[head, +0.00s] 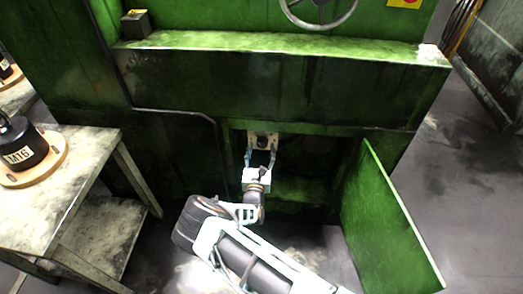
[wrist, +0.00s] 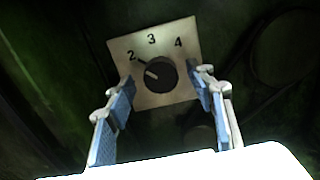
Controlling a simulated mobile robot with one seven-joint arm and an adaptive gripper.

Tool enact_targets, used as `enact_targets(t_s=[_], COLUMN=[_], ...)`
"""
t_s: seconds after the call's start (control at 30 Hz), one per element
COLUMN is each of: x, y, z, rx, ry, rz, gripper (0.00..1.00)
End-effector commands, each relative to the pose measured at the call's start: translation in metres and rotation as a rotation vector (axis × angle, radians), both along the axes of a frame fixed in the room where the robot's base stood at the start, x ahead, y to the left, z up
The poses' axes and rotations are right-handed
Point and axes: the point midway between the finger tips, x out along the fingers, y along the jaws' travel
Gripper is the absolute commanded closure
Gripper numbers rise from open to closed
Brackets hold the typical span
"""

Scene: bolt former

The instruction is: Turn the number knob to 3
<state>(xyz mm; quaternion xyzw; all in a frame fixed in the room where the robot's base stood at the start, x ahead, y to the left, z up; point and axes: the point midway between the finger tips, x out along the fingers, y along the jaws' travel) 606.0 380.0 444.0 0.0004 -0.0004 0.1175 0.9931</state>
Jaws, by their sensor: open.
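The number knob (wrist: 162,76) is a round black dial on a pale square plate, which shows 2, 3 and 4 in the wrist view. Its pointer is turned to the upper left, toward the 2. The 3 is above the knob and the 4 to its upper right. My gripper (wrist: 163,84) is open, with one blue-padded finger on each side of the knob and gaps between. In the head view my gripper (head: 261,157) reaches into the recess in front of the plate (head: 264,138). Any mark left of the 2 is not visible.
The green machine's recess is dark, with its open door panel (head: 388,222) at the right. A worktable (head: 90,155) at the left carries a black weight (head: 22,148) on a round wooden base. A handwheel (head: 318,12) is above.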

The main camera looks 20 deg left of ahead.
Motion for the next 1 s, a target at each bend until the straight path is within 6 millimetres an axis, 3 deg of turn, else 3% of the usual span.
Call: enact_targets(t_s=[0.4,0.8,1.0], x=[0.0105,0.0102,0.0102], y=[0.0027,0.0025,0.0022], z=[0.0008,0.0006,0.0011], rx=[0.0,0.0,0.014], ry=[0.0,0.0,0.004], rz=[0.0,0.0,0.0], gripper=[0.5,0.92,0.92])
